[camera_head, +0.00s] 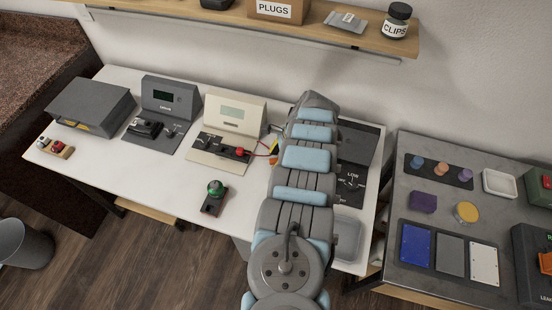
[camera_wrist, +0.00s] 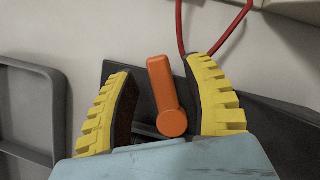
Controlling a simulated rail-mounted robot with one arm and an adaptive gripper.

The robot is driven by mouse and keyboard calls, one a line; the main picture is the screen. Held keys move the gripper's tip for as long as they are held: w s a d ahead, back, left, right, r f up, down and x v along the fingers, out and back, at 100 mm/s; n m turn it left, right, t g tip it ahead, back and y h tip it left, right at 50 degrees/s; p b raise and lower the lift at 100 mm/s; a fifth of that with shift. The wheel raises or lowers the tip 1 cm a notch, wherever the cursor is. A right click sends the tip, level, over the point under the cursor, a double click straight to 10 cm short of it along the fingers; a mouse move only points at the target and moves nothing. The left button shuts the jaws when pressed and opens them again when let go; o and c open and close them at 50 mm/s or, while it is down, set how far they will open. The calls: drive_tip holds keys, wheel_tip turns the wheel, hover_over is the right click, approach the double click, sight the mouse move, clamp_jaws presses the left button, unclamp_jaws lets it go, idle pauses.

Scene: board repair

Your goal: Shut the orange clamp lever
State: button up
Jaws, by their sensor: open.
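The orange clamp lever (camera_wrist: 162,88) shows in the wrist view as a short bar with a round pivot end nearest me. It points away from the pivot, tilted slightly left, above a dark base. My gripper (camera_wrist: 159,66) is open, with one yellow ribbed finger on each side of the lever. The right finger is close to the lever, and a wider gap shows on the left; I cannot tell whether either touches. In the head view my arm hides most of this spot, and only a small orange patch (camera_head: 274,151) shows at its left edge.
A red cable (camera_wrist: 216,44) loops just beyond the right finger. A grey tray (camera_wrist: 27,105) lies at left in the wrist view.

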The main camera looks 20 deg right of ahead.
drive_tip(key=shift+c, duration=0.3)
clamp_jaws()
drive_tip(key=shift+w+f, duration=0.1)
drive_tip(key=shift+w, duration=0.05)
drive_tip(key=shift+w+d+m+t+b, duration=0.1)
drive_tip(key=shift+w+m+t+b, duration=0.1)
drive_tip(key=shift+m+b, duration=0.3)
drive_tip(key=shift+w+d+m+t+b, duration=0.1)
drive_tip(key=shift+m+t+b, duration=0.1)
drive_tip(key=shift+m, duration=0.5)
drive_tip(key=shift+o, duration=0.3)
unclamp_jaws()
